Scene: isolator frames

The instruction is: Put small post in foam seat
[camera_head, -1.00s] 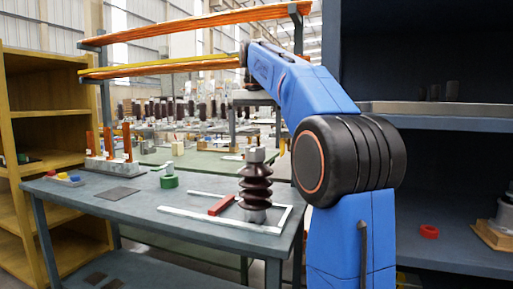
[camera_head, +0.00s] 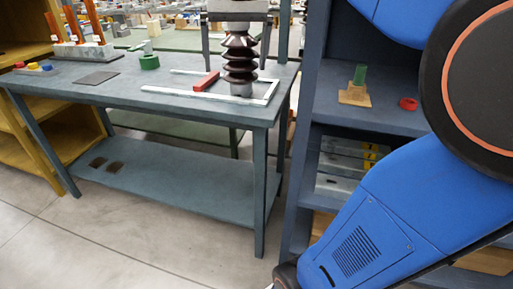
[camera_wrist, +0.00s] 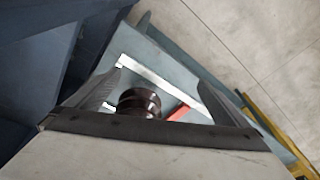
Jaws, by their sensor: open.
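A dark brown ribbed post (camera_head: 239,62) with a grey base stands upright on the blue-grey table, inside a white angled frame (camera_head: 200,92). It also shows in the wrist view (camera_wrist: 139,101). My gripper (camera_head: 236,52) is open above and around the post's upper part, one finger on each side. In the wrist view my gripper (camera_wrist: 160,78) has the post between its fingers, nearer the left one; contact cannot be told. No clear foam seat shows; a tan block (camera_head: 354,97) with a green cylinder stands on the right shelf.
A red bar (camera_head: 206,81) lies left of the post, inside the frame. A green roll (camera_head: 149,62), a dark flat pad (camera_head: 97,78) and a rack with orange uprights (camera_head: 82,49) are further left. A red ring (camera_head: 408,104) lies on the right shelf. The table's front edge is clear.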

